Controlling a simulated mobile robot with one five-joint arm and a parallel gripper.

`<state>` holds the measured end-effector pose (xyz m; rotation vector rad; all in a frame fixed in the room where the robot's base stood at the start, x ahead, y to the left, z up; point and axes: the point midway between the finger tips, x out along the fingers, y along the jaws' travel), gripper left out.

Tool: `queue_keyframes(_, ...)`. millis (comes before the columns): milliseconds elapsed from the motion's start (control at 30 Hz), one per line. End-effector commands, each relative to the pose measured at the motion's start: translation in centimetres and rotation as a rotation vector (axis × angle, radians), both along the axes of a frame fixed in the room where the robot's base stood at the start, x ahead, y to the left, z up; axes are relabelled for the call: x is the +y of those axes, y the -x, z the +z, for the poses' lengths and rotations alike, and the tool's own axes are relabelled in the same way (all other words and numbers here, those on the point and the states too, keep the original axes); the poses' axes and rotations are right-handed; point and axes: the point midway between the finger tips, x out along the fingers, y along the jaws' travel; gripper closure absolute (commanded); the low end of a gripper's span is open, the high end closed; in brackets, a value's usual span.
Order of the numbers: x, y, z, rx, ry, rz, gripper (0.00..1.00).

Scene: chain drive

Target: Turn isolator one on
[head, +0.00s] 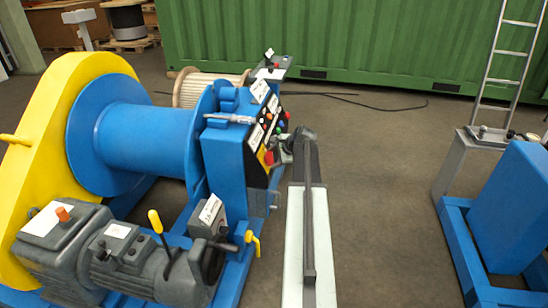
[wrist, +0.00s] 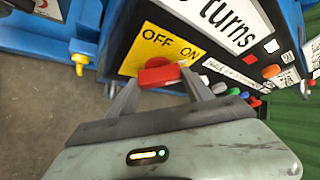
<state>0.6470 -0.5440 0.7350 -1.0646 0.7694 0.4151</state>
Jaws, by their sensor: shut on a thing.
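A red isolator handle (wrist: 158,74) sits on a yellow plate (wrist: 150,45) marked OFF on the left and ON on the right. The handle lies roughly crosswise in the wrist view, below the two words; I cannot tell for certain which mark it points to. My gripper (wrist: 161,77) has one finger at each end of the handle and is shut on it. In the head view my gripper (head: 277,152) reaches the sloped black panel on the blue cabinet (head: 227,150), where the handle is mostly hidden. No number for this isolator is readable.
Coloured buttons and white labels (wrist: 232,68) lie just right of the handle. A yellow lever (wrist: 79,62) stands to the left. In the head view, a winch drum (head: 130,140) and motor (head: 130,255) are left, open floor (head: 375,170) right.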

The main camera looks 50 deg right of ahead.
Motion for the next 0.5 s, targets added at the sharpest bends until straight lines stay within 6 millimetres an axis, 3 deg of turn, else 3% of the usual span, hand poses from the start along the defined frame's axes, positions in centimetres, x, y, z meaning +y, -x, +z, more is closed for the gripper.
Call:
queue_keyframes(200, 0.06, 0.01, -0.01, 0.0, -0.002, 0.0, 0.81)
queue_keyframes(233, 0.06, 0.01, -0.01, 0.0, -0.002, 0.0, 0.38)
queue_keyframes(300, 0.06, 0.0, -0.01, 0.0, -0.002, 0.0, 0.19)
queue_keyframes(500, 0.04, -0.01, 0.0, 0.0, -0.001, 0.001, 0.19)
